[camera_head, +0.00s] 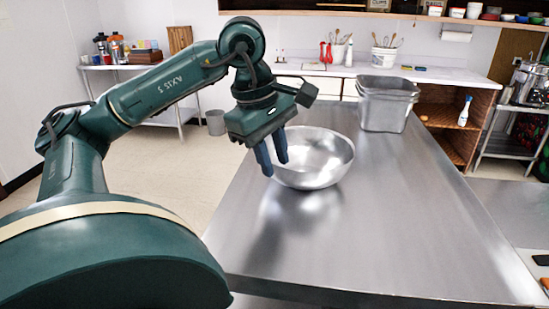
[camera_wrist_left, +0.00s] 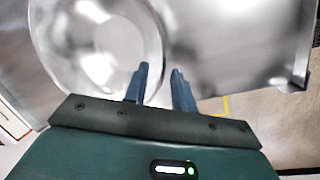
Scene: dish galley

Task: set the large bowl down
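The large bowl (camera_head: 318,160) is shiny metal and stands upright on the steel table (camera_head: 370,230), where it appears to rest on the top. My left gripper (camera_head: 275,168) points down at the bowl's left side, its two blue fingers apart. In the left wrist view, the bowl (camera_wrist_left: 95,45) fills the upper left. There the left gripper (camera_wrist_left: 159,67) has one finger over the bowl's inside and the other outside, with the rim between them. A gap shows between the fingers. My right gripper is not in view.
Grey tubs (camera_head: 385,105) stand nested on the table behind and right of the bowl. The table's front and right are clear. A back counter holds a white bucket (camera_head: 383,57) of utensils. A spray bottle (camera_head: 464,112) stands on a wooden shelf at right.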

